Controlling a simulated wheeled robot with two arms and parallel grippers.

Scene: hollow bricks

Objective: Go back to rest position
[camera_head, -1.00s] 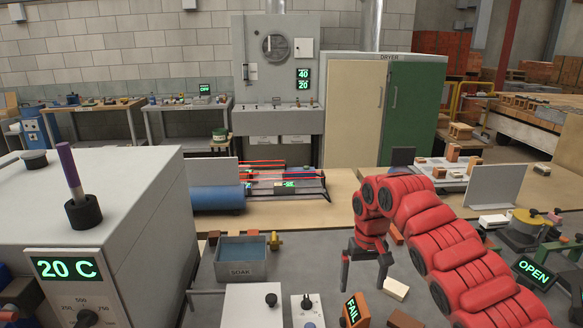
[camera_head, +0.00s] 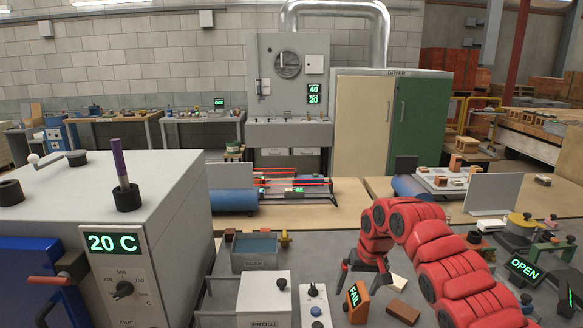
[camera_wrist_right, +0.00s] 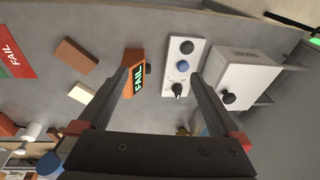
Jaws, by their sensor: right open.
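My right gripper (camera_head: 367,276) is open and empty above the grey bench, its red arm coming in from the right. In the right wrist view its two fingers (camera_wrist_right: 160,88) stand wide apart with nothing between them. An orange block with a green FAIL display (camera_head: 357,301) is below it in the head view and also shows by the left finger in the wrist view (camera_wrist_right: 135,72). A cream brick (camera_head: 399,283) and a brown brick (camera_head: 403,312) lie to the right of the gripper. My left gripper is in neither view.
A grey furnace reading 20 C (camera_head: 160,215) fills the left. A SOAK tank (camera_head: 254,263), a white FROST box (camera_head: 264,299) and a white knob panel (camera_head: 315,308) stand left of the gripper. An OPEN sign (camera_head: 524,270) and an upright grey panel (camera_head: 492,193) are at right.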

